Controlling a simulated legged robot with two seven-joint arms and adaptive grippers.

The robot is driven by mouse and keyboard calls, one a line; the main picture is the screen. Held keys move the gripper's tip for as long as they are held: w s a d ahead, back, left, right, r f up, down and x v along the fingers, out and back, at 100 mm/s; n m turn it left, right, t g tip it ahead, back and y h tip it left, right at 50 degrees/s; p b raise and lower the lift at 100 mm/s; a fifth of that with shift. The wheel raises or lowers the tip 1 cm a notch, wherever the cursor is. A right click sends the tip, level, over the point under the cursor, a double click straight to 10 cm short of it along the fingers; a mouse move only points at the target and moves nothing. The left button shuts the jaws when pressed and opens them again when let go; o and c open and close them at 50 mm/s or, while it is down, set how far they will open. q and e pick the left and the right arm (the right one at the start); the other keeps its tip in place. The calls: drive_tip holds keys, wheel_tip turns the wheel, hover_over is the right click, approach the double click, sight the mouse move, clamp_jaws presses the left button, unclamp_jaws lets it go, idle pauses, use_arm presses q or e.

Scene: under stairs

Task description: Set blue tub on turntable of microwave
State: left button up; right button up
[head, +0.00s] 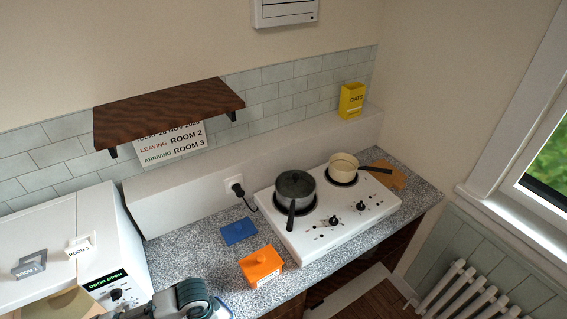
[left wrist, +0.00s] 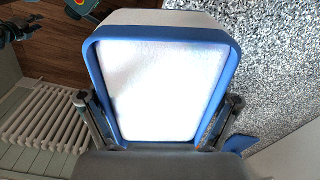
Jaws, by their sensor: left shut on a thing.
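The blue tub (left wrist: 232,62) fills the middle of the left wrist view, with a blue rim, a pale outer wall and white contents. My left gripper (left wrist: 158,118) is shut on it, one finger at each side. In the head view, part of my left arm shows at the bottom edge, and I cannot make out the tub there. The white microwave (head: 128,262) stands at the left of the head view, its display reading DOOR OPEN. Its inside and turntable are hidden. A dark gripper, seemingly my right one (left wrist: 17,27), shows at the left wrist view's upper left; its jaws are unclear.
The white hob (head: 335,235) bears a dark pot (head: 295,186) and a cream pan (head: 343,166). A wooden shelf (head: 170,115) overhangs the back.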

use_arm(q)
drive_tip(key=w+n, duration=0.1)
drive_tip(key=w, duration=0.1)
drive_tip(key=w+n, duration=0.1)
drive_tip(key=w, duration=0.1)
drive_tip(key=w+r+n+b, duration=0.1)
drive_tip(key=w, duration=0.1)
drive_tip(key=shift+w+d+r+n, duration=0.1)
drive_tip(key=shift+w+d+n, duration=0.15)
drive_tip(key=shift+w+n, duration=0.1)
drive_tip(key=w+d+r+n+b, duration=0.1)
drive_tip(key=w+r+n, duration=0.3)
drive_tip(key=w, duration=0.4)
drive_tip(key=shift+d+r+n, duration=0.15)
drive_tip(key=shift+n, duration=0.2)
drive_tip(key=shift+s, duration=0.15)
